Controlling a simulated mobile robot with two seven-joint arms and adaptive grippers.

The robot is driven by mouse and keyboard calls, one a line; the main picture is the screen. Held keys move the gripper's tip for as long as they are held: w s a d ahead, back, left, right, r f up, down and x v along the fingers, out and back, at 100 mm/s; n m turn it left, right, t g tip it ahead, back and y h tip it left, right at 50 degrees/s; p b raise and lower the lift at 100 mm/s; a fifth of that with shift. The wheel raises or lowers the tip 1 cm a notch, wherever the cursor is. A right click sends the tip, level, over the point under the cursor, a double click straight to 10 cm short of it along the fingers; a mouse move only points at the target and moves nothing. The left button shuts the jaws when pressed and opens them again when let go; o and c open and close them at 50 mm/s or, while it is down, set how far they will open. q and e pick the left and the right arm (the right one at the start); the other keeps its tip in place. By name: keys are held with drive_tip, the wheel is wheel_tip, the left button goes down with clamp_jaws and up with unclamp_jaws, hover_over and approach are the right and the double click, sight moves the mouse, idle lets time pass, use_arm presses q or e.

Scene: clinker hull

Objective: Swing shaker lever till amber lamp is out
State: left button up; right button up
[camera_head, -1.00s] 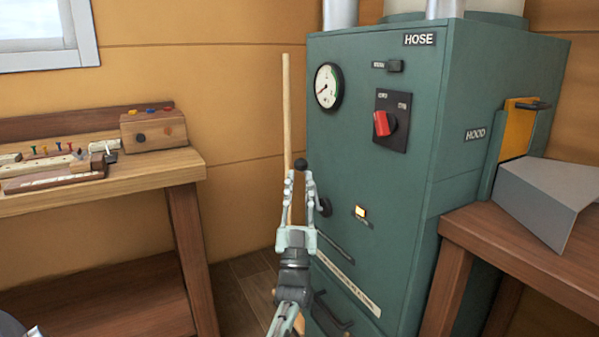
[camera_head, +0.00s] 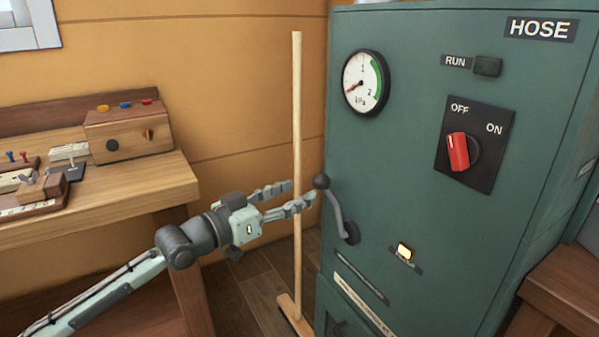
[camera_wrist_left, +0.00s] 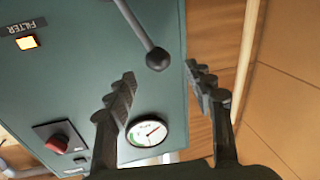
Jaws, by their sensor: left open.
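The shaker lever (camera_head: 337,210) is a grey arm with a dark ball knob, on the front of the green cabinet. It tilts up and left from its pivot. The amber lamp (camera_head: 404,251) to its lower right glows; in the left wrist view the lamp (camera_wrist_left: 27,43) is also lit, beside a FILTER label. My left gripper (camera_head: 299,194) is open and empty, just left of the knob. In the left wrist view the knob (camera_wrist_left: 158,59) shows between and just beyond the fingertips (camera_wrist_left: 160,72), with no clear contact. My right gripper is out of view.
A wooden broom pole (camera_head: 297,130) stands close behind my left gripper. The cabinet (camera_head: 410,130) carries a gauge (camera_head: 366,82) and a red OFF/ON switch (camera_head: 459,152). A workbench (camera_head: 150,185) stands at left and a wooden table (camera_head: 565,290) at right.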

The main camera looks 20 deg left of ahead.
sight(315, 184)
use_arm(q)
drive_tip(key=x, duration=0.6)
drive_tip(key=shift+w+d+r+p, duration=0.1)
drive_tip(key=shift+w+d+p, duration=0.15)
drive_tip(key=shift+d+p, duration=0.15)
drive_tip(key=shift+w+d, duration=0.1)
drive_tip(key=shift+w, duration=0.3)
clamp_jaws()
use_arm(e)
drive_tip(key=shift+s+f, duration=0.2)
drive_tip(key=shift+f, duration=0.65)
